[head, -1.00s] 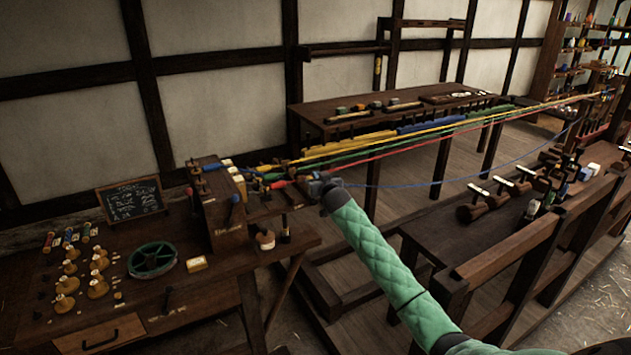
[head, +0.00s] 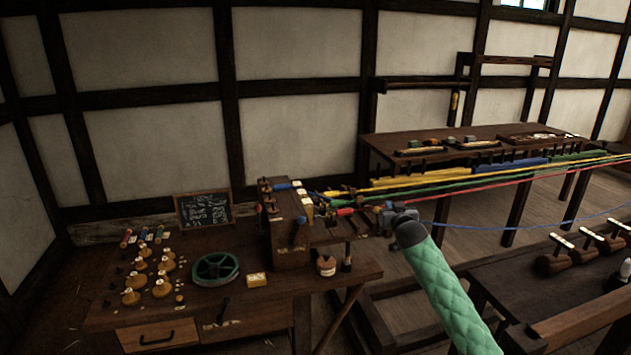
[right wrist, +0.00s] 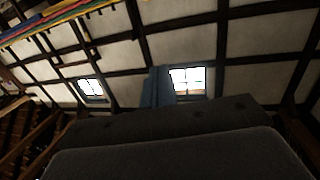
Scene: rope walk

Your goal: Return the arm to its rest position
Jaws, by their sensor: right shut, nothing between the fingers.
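My right arm, in a green quilted sleeve, comes up from the bottom right in the head view. Its gripper (head: 390,213) is at the front end of the stretched strands, beside the wooden hook box (head: 287,232). In the right wrist view the blue-grey fingers (right wrist: 158,84) are together with nothing between them. Yellow, green and red strands (head: 500,187) run from the box to the right. A slack blue strand (head: 510,228) sags below them; its near end is hidden around the gripper. My left gripper is not in view.
The bench (head: 355,278) under the box holds a green wheel (head: 216,268), several wooden bobbins and a small chalkboard (head: 204,209). A long table (head: 395,143) stands behind the strands. A bench with wooden tools (head: 555,262) is at the right.

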